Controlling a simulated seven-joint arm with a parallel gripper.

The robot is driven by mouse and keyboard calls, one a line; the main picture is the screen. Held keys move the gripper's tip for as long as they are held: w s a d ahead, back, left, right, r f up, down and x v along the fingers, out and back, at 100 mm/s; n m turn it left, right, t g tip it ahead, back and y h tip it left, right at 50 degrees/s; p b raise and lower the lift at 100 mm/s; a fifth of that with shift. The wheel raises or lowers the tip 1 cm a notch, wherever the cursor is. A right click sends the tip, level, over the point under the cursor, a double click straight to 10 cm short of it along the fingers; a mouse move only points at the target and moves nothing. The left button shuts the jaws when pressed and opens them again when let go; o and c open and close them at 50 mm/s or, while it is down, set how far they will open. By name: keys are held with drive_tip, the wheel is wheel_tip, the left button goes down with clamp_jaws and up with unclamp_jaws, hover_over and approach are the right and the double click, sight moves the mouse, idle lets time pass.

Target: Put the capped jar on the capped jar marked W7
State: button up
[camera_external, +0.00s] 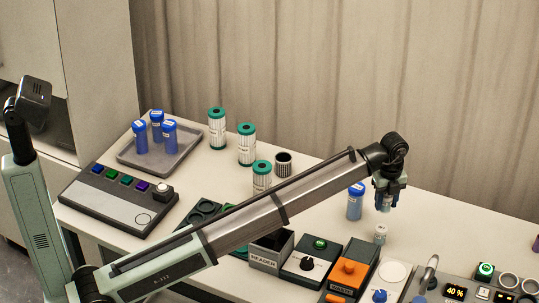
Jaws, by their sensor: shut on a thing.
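My gripper (388,193) is at the right, pointing down and shut on a small pale jar (386,206), which is mostly hidden between the fingers. A small jar with a pale cap (380,234) stands upright on the table, below and slightly left of the held jar. A gap shows between the two. The marking on the standing jar is too small to read, so I cannot confirm W7.
A blue-capped tube (355,203) stands close left of my gripper. Several blue tubes stand in a grey tray (183,160); green-capped canisters (247,145) stand at the back. Table right of my gripper is clear.

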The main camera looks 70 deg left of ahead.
drive_tip(key=shift+f, duration=3.55)
drive_tip(key=shift+f, duration=0.15)
drive_tip(key=o, duration=1.1)
wheel_tip(320, 180, up, 12)
drive_tip(key=shift+r, duration=0.2)
